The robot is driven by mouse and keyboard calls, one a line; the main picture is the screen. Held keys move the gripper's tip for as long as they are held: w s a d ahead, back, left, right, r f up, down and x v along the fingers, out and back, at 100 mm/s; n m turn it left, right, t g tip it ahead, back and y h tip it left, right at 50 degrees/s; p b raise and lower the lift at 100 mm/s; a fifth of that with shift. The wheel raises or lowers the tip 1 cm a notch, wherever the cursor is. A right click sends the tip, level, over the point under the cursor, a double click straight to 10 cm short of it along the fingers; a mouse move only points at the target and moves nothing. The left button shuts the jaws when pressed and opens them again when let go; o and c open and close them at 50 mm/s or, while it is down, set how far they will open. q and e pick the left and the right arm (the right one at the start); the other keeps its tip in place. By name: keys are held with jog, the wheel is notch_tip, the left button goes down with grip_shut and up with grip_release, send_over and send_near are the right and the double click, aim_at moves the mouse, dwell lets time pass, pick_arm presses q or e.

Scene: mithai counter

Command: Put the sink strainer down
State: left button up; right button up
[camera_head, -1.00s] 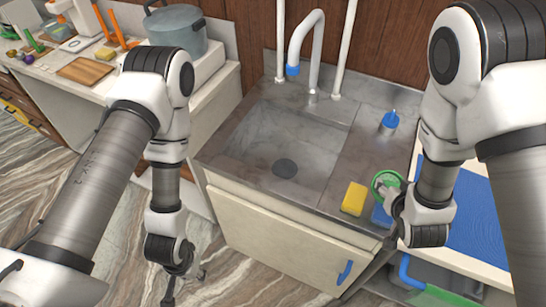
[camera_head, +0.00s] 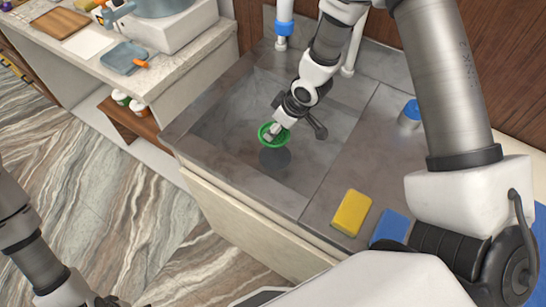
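The sink strainer (camera_head: 264,137) is a small ring-shaped green piece in the head view, over the sink basin. My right gripper (camera_head: 273,132) reaches down from above and appears shut on it. The dark drain (camera_head: 274,160) shows just below the strainer in the picture. The strainer seems to be a little above the basin floor; the exact gap is hard to judge. The gripper covers part of the strainer's inside. My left arm is at the lower left; its gripper end is cut off at the bottom edge, so its fingers cannot be made out.
A yellow sponge (camera_head: 352,213) and a blue item (camera_head: 390,228) lie on the steel top right of the basin. A blue-capped container (camera_head: 410,114) stands farther back. The tap (camera_head: 284,27) is behind the basin. A counter (camera_head: 120,75) with a blue-grey tray is at the left.

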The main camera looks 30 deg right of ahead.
aim_at(285, 140)
notch_tip(285, 140, down, 10)
jog(key=shift+s+r+p, duration=0.15)
jog(key=shift+r+p, duration=0.05)
jog(key=shift+p, duration=0.1)
jog(key=o, duration=1.1)
jog(key=shift+o, duration=0.2)
jog(key=shift+r, duration=0.1)
jog(key=v, duration=1.2)
jog(key=shift+r, duration=0.1)
